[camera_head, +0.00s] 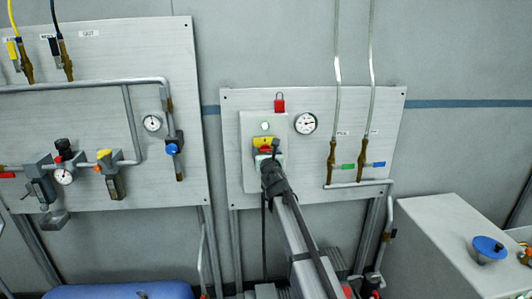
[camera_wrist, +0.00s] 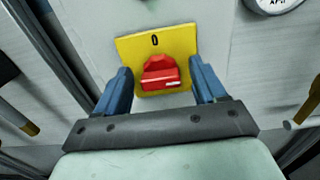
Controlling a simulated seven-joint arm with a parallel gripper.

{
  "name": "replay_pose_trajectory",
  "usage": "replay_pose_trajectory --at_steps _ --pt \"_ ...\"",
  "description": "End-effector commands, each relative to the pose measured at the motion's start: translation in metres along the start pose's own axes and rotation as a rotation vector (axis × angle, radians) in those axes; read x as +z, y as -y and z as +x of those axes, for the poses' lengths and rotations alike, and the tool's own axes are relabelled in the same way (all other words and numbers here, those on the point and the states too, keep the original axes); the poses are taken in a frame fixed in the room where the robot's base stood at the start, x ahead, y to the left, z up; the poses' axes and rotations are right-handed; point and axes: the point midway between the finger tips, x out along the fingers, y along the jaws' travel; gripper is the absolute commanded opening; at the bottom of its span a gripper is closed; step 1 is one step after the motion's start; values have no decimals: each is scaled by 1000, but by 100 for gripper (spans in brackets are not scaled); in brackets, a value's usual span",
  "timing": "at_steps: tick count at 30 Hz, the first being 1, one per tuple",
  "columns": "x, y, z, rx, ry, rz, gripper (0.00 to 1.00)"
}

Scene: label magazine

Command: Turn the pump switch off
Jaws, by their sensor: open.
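The pump switch is a red knob (camera_wrist: 160,72) on a yellow plate (camera_wrist: 154,46) marked "0" at its top. A white mark on the knob sits toward its right side, not at the "0". My gripper (camera_wrist: 161,68) is open, with one blue finger on each side of the knob; gaps seem to show between fingers and knob, and I see no clear contact. In the head view, the yellow plate (camera_head: 263,141) shows above my gripper (camera_head: 271,160), which hides part of the knob.
The switch sits on a light box on the right panel (camera_head: 230,170). A red padlock (camera_head: 279,105) hangs above it and a round gauge (camera_head: 306,123) is beside it. Two thin pipes with brown valves (camera_head: 331,160) stand to the right. A grey cabinet (camera_head: 440,250) is at lower right.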

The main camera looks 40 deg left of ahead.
Motion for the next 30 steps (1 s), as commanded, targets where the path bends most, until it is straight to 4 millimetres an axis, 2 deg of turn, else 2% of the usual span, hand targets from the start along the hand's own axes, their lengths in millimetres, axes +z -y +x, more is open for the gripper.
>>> replay_pose_trajectory --at_steps 8,24,30 --pt "0 0 2 0 0 0 70" --pt "0 0 1 0 1 0 19" --pt "0 0 1 0 1 -13 19"
